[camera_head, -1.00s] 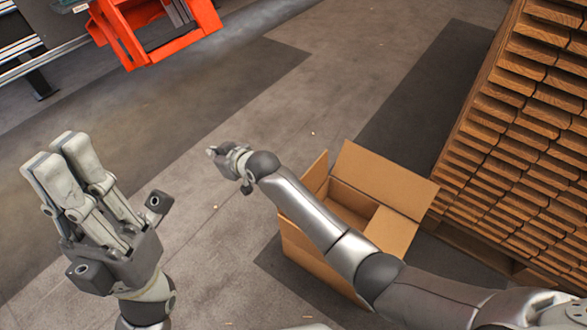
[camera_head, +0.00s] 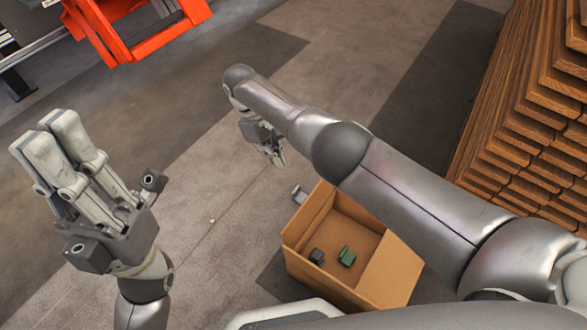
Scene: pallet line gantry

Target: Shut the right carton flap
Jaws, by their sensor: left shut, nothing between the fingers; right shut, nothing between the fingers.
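The open brown carton (camera_head: 330,279) stands on the floor below my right arm. A dark block (camera_head: 317,257) and a green block (camera_head: 347,256) lie inside. A tan flap or panel (camera_head: 388,277) shows along the carton's right side; its exact angle is unclear. The far right part of the carton is hidden behind my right arm. My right gripper (camera_head: 280,160) is shut and empty, pointing down, beyond the carton's far left edge in the picture. My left gripper (camera_head: 52,132) is shut and empty, fingers up, at the left, apart from the carton.
A tall stack of brown wooden boards (camera_head: 530,120) stands at the right, close to my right arm. An orange frame (camera_head: 140,40) stands at the top left. A small grey piece (camera_head: 299,194) shows at the carton's far edge. The grey floor between is mostly clear.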

